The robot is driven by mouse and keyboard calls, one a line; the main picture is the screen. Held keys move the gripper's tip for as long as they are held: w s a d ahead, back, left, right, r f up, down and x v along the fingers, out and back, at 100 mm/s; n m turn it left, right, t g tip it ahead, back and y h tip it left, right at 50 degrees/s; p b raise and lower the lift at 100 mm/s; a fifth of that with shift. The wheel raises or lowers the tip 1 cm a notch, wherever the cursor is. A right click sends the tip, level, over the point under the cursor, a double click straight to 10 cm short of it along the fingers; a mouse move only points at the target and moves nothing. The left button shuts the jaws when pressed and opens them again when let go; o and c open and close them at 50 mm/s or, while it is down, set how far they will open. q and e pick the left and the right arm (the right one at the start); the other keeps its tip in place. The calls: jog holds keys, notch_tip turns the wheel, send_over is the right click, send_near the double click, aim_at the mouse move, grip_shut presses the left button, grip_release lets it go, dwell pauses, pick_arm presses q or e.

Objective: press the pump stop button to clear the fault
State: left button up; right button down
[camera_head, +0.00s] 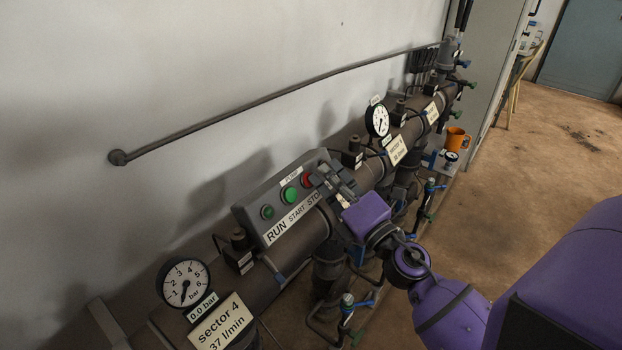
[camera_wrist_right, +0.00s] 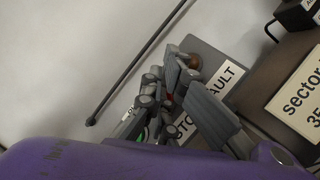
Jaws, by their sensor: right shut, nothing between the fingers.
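The grey pump control box (camera_head: 248,215) sits on the manifold pipe against the wall, with RUN, START and STOP labels. The red stop button (camera_head: 307,181) shows just left of my right gripper (camera_head: 322,175), beside the green start button (camera_head: 290,195) and a dark green run lamp (camera_head: 267,212). My right gripper is shut and empty, with its fingers over the right end of the box. In the right wrist view a sliver of red (camera_wrist_right: 170,98) shows behind the fingers (camera_wrist_right: 181,78), near the FAULT label (camera_wrist_right: 223,80). I cannot tell whether the fingers touch the button. My left gripper is out of view.
A pressure gauge (camera_head: 184,283) and sector 4 plate (camera_head: 219,323) are at the lower left. Another gauge (camera_head: 378,120) stands beyond the box. A rail (camera_head: 270,103) runs along the wall. The floor at right is open.

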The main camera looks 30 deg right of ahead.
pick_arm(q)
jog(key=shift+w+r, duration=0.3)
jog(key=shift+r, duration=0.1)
pick_arm(e)
jog(key=shift+s+d+r, duration=0.25)
jog(key=shift+s+r, duration=0.2)
jog(key=shift+s, duration=0.3)
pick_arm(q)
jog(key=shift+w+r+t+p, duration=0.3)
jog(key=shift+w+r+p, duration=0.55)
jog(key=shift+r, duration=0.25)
pick_arm(e)
jog(key=s+r, duration=0.1)
jog(key=s+d, duration=0.1)
jog(key=s+r, duration=0.1)
jog(key=s, duration=0.1)
jog(key=shift+d+r, duration=0.3)
jog(key=shift+d, duration=0.05)
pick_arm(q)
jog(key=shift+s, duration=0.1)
